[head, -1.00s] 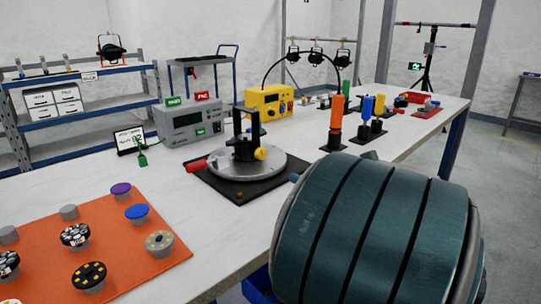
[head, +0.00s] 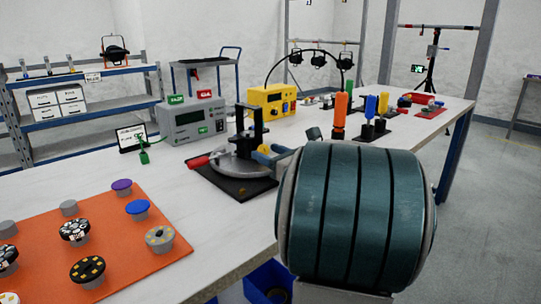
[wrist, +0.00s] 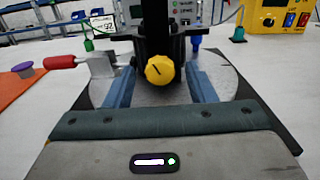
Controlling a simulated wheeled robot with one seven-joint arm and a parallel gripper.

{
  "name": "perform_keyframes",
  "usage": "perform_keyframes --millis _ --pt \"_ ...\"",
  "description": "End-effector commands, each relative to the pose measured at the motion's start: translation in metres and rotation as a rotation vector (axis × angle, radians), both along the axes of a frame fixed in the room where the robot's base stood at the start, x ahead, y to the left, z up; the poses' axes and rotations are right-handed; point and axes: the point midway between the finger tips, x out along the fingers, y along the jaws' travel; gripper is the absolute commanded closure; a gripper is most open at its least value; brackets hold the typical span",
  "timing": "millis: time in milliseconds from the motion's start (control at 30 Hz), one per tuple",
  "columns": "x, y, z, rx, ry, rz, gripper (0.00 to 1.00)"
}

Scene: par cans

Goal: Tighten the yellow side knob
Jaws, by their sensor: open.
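The yellow side knob (wrist: 160,70) faces me in the wrist view, on the front of a black upright bracket (wrist: 160,30). The bracket stands on a round metal plate (wrist: 222,85) over a dark square base. My gripper (wrist: 161,82) is open, with one blue finger to the left of the knob and one to the right. Gaps show between the fingers and the knob, and nothing is held. In the head view my gripper (head: 268,154) is beside the bracket (head: 250,130) and mostly hides the knob.
A red-handled clamp (wrist: 62,62) sits left of the plate. A grey meter box (head: 192,122) and a yellow box (head: 270,100) stand behind. An orange mat (head: 110,235) with several knobs lies front left. Orange and blue-handled tools (head: 340,110) stand to the right.

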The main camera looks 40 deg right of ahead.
Motion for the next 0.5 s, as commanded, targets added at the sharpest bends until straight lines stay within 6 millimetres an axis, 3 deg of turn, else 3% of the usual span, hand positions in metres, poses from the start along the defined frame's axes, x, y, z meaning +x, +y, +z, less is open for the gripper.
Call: perform_keyframes --millis 200,367,500 --pt "0.0001 0.0 0.0 0.0 0.0 0.0 0.53" --pt "-0.0001 -0.0001 -0.0001 0.0 0.0 0.0 0.95" --pt "-0.0002 -0.0001 -0.0002 0.004 0.002 0.0 0.95"
